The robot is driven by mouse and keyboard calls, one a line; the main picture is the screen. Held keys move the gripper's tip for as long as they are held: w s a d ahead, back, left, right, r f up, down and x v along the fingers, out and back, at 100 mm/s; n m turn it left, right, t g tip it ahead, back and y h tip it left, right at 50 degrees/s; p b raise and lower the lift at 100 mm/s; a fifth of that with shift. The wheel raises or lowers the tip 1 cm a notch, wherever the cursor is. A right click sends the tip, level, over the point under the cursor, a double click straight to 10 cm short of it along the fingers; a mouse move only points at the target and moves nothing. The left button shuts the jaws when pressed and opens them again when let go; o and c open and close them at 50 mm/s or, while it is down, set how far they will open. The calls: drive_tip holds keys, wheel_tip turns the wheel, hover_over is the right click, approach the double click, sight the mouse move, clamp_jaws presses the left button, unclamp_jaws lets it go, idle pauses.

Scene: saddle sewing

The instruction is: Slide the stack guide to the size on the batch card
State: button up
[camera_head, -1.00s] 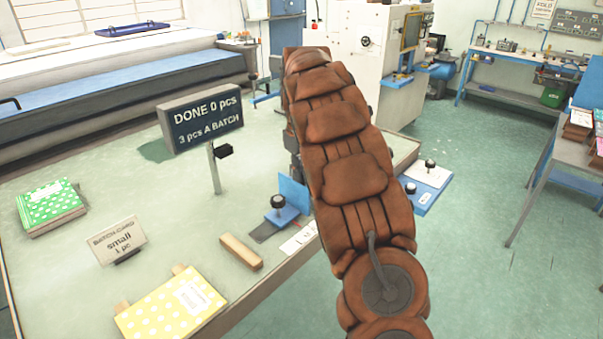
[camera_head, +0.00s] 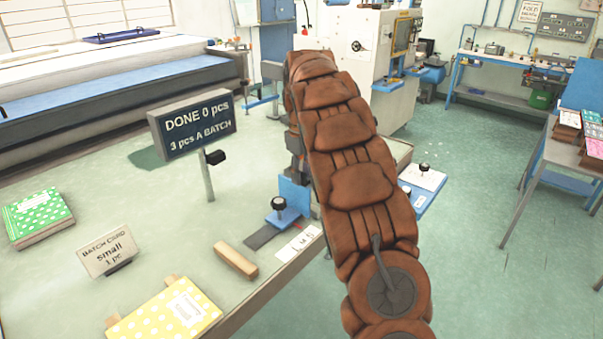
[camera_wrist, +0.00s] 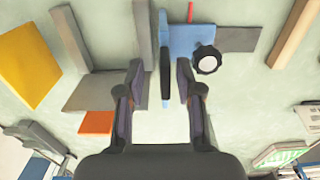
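The stack guide is a blue upright plate (camera_head: 294,194) with a black knob (camera_head: 278,203) on its foot, near the table's right edge. It stands by a dark grey rail (camera_head: 261,237) and a white size label (camera_head: 300,243), whose letters are hard to read. The batch card (camera_head: 107,252) reads "small 1 pc". In the wrist view my gripper (camera_wrist: 159,75) is open, its fingers on either side of the blue plate (camera_wrist: 165,122). The knob (camera_wrist: 207,60) lies right of the fingers. I cannot tell contact. In the head view my arm hides most of the gripper.
A sign (camera_head: 191,124) reading "DONE 0 pcs, 3 pcs A BATCH" stands on the table. A wooden block (camera_head: 235,260), a yellow dotted pack (camera_head: 165,312) and a green dotted stack (camera_head: 37,216) lie around the card. Blue-and-white fixture (camera_head: 422,178) is right of my arm.

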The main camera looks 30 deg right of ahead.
drive_tip(key=shift+w+r, duration=0.1)
drive_tip(key=shift+r, duration=3.6)
